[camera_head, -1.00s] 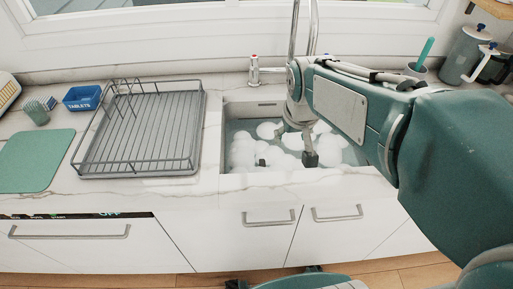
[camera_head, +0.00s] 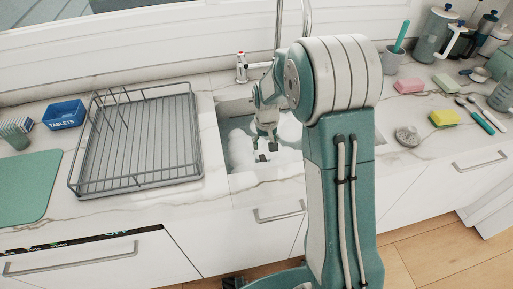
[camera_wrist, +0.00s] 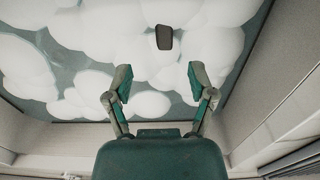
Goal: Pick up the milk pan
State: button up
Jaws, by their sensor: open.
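In the sink (camera_head: 233,187), a small dark rounded piece (camera_wrist: 164,37) sticks out of white foam. It also shows in the head view (camera_head: 262,158). It may be the end of the milk pan's handle; no pan body shows, and anything under the foam is hidden. My gripper (camera_wrist: 160,75) is open and empty, its two fingers spread. In the wrist view the dark piece lies beyond the fingertips, roughly in line with the gap between them, and apart from them. In the head view my gripper (camera_head: 265,142) hangs in the sink close to the dark piece.
A wire dish rack (camera_head: 140,140) stands left of the sink, with a blue box (camera_head: 64,114) and green mat (camera_head: 28,188) farther left. The tap (camera_head: 242,68) is behind the sink. Sponges (camera_head: 444,118), brushes and jars (camera_head: 433,35) stand right. Sink walls (camera_wrist: 260,70) surround my gripper.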

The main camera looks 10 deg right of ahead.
aim_at(262, 158)
notch_tip(262, 158, down, 3)
jog(key=shift+r, duration=0.1)
jog(key=shift+a+f, duration=0.25)
jog(key=shift+f, duration=0.4)
jog(key=f, duration=0.3)
jog(key=shift+w+a+f, duration=0.2)
jog(key=shift+a+f, duration=0.05)
jog(key=shift+f, duration=0.1)
jog(key=shift+d+f, duration=0.25)
jog(key=shift+f, duration=0.2)
jog(key=shift+a, duration=0.1)
grip_shut()
